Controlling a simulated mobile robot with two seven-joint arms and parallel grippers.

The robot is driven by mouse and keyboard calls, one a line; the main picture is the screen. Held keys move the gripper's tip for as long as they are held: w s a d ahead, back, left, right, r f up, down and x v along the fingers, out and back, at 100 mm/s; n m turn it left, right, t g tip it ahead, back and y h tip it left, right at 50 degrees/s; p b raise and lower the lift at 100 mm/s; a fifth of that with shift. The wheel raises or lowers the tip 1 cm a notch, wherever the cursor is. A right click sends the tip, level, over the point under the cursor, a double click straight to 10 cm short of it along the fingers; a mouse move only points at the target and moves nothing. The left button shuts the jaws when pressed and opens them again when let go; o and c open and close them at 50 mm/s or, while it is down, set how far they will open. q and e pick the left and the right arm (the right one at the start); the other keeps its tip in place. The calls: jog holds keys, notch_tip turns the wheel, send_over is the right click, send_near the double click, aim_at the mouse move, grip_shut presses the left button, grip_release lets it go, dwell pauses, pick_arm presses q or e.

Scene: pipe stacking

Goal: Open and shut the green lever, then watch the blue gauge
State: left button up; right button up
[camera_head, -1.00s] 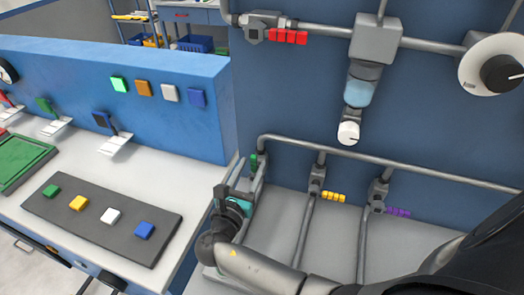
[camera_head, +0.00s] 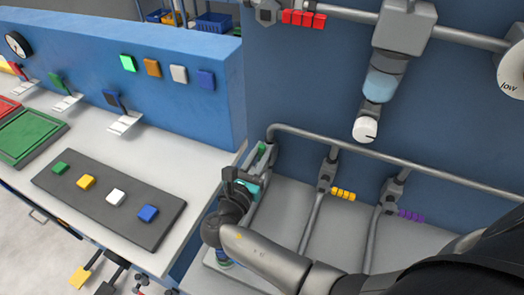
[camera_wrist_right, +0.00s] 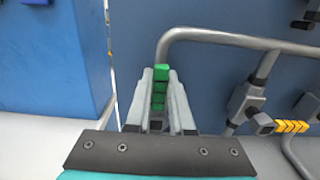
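The green lever (camera_head: 262,148) is a small handle on the left end of the grey pipe. In the right wrist view the segmented green lever (camera_wrist_right: 158,92) stands between my two fingers. My right gripper (camera_head: 248,172) is at this lever in the head view, with its fingers close on both sides. In the right wrist view the gripper (camera_wrist_right: 160,85) appears shut on it, the lever filling the narrow gap. A round white gauge with a dark rim (camera_head: 18,44) hangs at the far left. A white dial marked "low" (camera_head: 511,75) is cut off at the right edge. No plainly blue gauge shows. My left gripper is not in view.
Yellow (camera_head: 343,194), purple (camera_head: 411,215) and red (camera_head: 303,18) handles sit on other pipes. A blue partition (camera_head: 150,105) stands left of the lever. A dark panel (camera_head: 60,190) with coloured buttons lies on the white bench. My right arm covers the lower middle.

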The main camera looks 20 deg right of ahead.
grip_shut()
dwell(0.9)
